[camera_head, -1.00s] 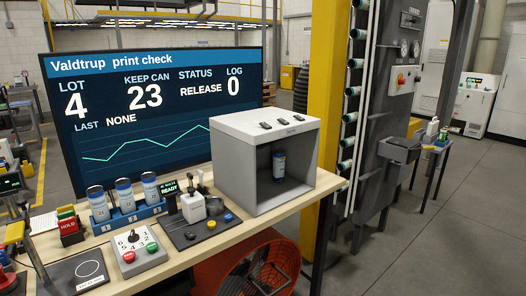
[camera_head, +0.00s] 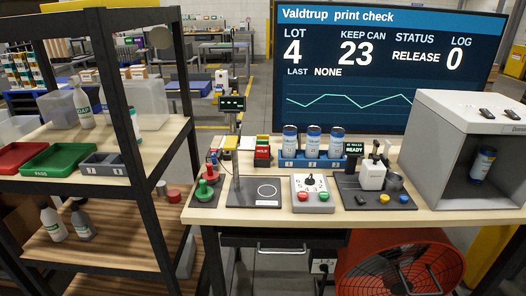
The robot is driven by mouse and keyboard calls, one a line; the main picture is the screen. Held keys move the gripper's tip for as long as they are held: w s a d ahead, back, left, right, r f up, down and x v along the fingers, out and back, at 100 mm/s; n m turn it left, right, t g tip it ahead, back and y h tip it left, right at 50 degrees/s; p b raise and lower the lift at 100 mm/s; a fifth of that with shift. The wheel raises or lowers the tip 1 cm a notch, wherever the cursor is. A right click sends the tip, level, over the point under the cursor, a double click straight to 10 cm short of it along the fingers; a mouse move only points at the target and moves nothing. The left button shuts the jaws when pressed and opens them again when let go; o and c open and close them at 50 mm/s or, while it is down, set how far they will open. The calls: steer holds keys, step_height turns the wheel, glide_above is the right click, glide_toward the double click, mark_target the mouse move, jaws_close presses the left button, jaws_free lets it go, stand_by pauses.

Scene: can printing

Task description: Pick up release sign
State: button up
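No sign that I can read as a release sign shows in the head view. A small red sign reading HOLD (camera_head: 263,153) stands on the workbench, left of the blue can rack. Coloured edges, including yellow and green, show just above and behind it; their faces are hidden or too small to read. Pale and yellow card-like pieces (camera_head: 239,143) stand just left of it. The screen (camera_head: 388,70) reads STATUS RELEASE, KEEP CAN 23, LOT 4, LOG 0. My gripper is not in view.
On the workbench (camera_head: 335,212) are a blue rack with three cans (camera_head: 313,142), a dial box (camera_head: 312,193), a black station (camera_head: 375,195) and a grey open booth (camera_head: 460,150) holding a can. A shelf (camera_head: 85,185) with trays stands left. A red fan (camera_head: 400,265) is below.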

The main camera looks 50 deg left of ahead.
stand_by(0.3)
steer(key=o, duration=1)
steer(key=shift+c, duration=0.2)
